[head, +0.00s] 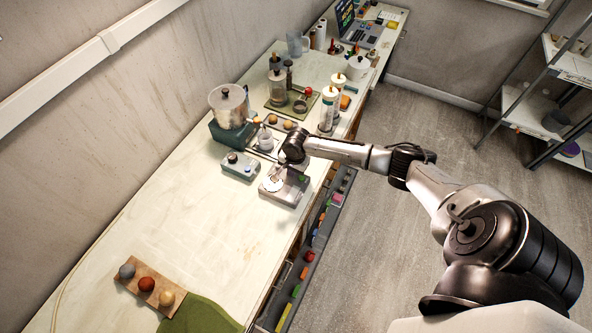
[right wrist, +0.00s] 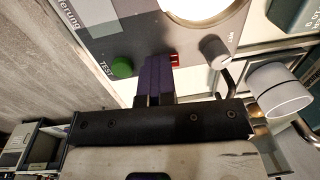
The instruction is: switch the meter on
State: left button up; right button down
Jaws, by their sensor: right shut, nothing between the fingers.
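The meter is a grey box (head: 283,194) near the table's front edge, with a round white dial. In the right wrist view its grey panel (right wrist: 120,25) carries a green TEST button (right wrist: 122,67), a small red switch (right wrist: 174,57), a grey knob (right wrist: 214,50) and part of the dial (right wrist: 200,8). My right gripper (right wrist: 158,58) is shut and empty, its purple fingertips over the panel between the green button and the red switch, close beside the switch. I cannot tell whether they touch it. In the head view my right gripper (head: 284,172) partly hides the meter. My left gripper is out of view.
A second grey box (head: 240,166) with a black knob stands left of the meter. A metal pot (head: 229,105) on a dark green base stands behind. A rail with colourful items (head: 309,255) runs along the table's front. The table's near-left surface (head: 170,205) is mostly clear.

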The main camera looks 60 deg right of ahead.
jog(key=shift+f, duration=0.65)
jog(key=shift+r+p, duration=0.4)
jog(key=shift+p, duration=0.1)
jog(key=r+p, duration=0.3)
jog(key=p, duration=0.1)
jog(key=shift+w+a+r, duration=0.1)
jog(key=shift+w+a, duration=0.1)
jog(key=shift+w, duration=0.05)
jog(key=r+p, duration=0.1)
jog(key=s+r+p, duration=0.1)
jog(key=shift+d+p, duration=0.2)
jog(key=shift+p, duration=0.15)
notch_tip(320, 180, up, 9)
jog(key=s+b, duration=0.1)
jog(key=shift+d+r, duration=0.1)
jog(key=shift+d, duration=0.05)
